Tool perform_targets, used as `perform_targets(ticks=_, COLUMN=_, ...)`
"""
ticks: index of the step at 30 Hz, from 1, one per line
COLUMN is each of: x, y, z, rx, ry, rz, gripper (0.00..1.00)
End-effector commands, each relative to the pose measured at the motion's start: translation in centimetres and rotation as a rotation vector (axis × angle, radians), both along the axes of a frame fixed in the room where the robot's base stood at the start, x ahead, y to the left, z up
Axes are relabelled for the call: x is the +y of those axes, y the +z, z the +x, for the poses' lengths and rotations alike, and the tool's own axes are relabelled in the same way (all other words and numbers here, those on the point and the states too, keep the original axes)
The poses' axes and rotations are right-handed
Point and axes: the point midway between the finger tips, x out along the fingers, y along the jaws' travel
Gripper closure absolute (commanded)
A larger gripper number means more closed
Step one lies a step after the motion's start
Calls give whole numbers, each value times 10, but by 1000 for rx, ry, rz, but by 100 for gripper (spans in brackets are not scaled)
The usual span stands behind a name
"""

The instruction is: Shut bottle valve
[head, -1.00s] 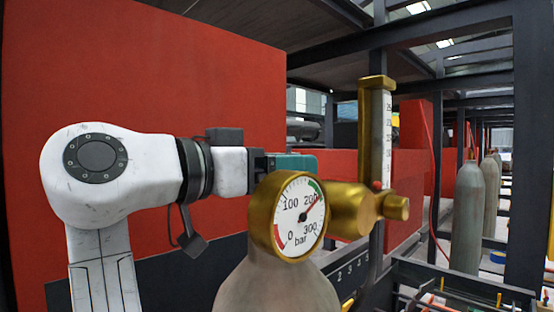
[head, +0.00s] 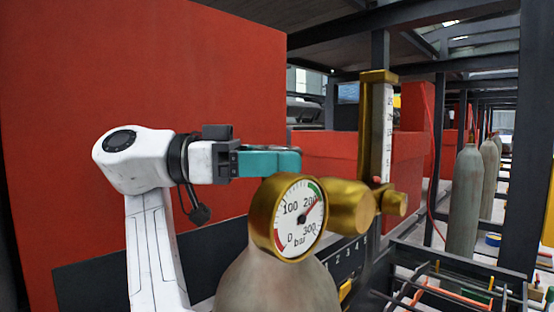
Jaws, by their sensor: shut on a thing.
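A grey gas bottle (head: 278,284) stands upright in the near middle of the head view, with only its shoulder and top showing. On it sits a brass pressure gauge (head: 299,218) marked in bar, its needle at about 200. A brass body (head: 350,212) and an upright brass flowmeter (head: 377,130) with a scale extend to the right. My gripper (head: 285,162), with teal fingers, reaches in from the left just behind and above the gauge. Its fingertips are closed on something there. The valve itself is hidden behind the gauge, so the contact is not visible.
A large red panel (head: 150,70) stands behind my arm. More grey bottles (head: 465,200) stand at the right. A dark frame (head: 450,280) with rods lies at the lower right. Dark steel posts (head: 522,150) rise at the far right.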

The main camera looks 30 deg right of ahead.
Motion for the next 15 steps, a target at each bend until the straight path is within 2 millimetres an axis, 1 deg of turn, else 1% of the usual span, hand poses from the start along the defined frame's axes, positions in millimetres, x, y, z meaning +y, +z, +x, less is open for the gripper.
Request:
perform_targets(ticks=6, x=1, y=1, z=1, rx=2, ry=-60, rz=1, gripper=53)
perform_targets(ticks=15, x=0, y=1, z=0, rx=2, ry=-106, rz=-1, gripper=53)
